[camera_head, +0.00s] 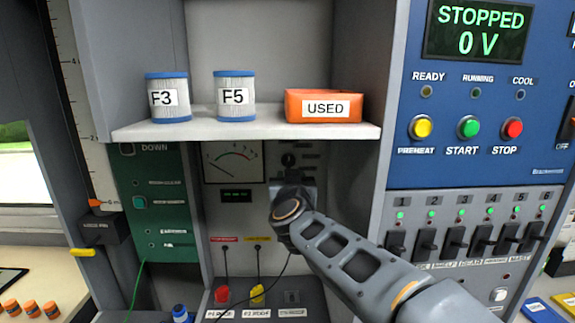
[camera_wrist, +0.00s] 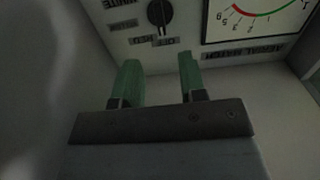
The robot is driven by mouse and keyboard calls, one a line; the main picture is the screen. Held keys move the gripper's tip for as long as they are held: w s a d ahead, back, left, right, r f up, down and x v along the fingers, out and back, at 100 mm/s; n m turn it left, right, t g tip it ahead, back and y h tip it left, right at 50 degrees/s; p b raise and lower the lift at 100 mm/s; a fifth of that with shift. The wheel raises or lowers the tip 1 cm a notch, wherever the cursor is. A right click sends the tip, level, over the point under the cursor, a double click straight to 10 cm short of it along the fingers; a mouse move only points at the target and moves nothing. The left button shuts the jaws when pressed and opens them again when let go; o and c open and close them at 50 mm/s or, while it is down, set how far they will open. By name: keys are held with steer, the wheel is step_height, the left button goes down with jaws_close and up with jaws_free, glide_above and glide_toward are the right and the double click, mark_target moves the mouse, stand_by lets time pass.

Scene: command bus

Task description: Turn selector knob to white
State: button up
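The selector knob (camera_wrist: 159,14) is small, round and dark, on a pale panel at the top of the wrist view. Small labels stand around it, with a white label (camera_wrist: 120,4) to its left; the lettering appears upside down there. I cannot tell for sure which label the knob points to. My gripper (camera_wrist: 158,64) is open, its two green fingers apart with nothing between them. The knob lies beyond the fingertips, apart from them. In the head view the knob (camera_head: 289,160) shows just above my wrist, which hides the fingers.
A shelf (camera_head: 250,131) overhangs the panel, holding two canisters (camera_head: 235,95) and an orange box (camera_head: 323,107). A dial meter (camera_head: 232,161) is left of the knob. Red (camera_head: 222,294) and yellow (camera_head: 257,293) plugs with cables are below. A side wall (camera_head: 385,140) stands to the right.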

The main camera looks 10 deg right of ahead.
mark_target(289, 164)
steer(key=x, duration=1)
steer(key=shift+w, duration=0.2)
steer(key=shift+c, duration=0.2)
jaws_close()
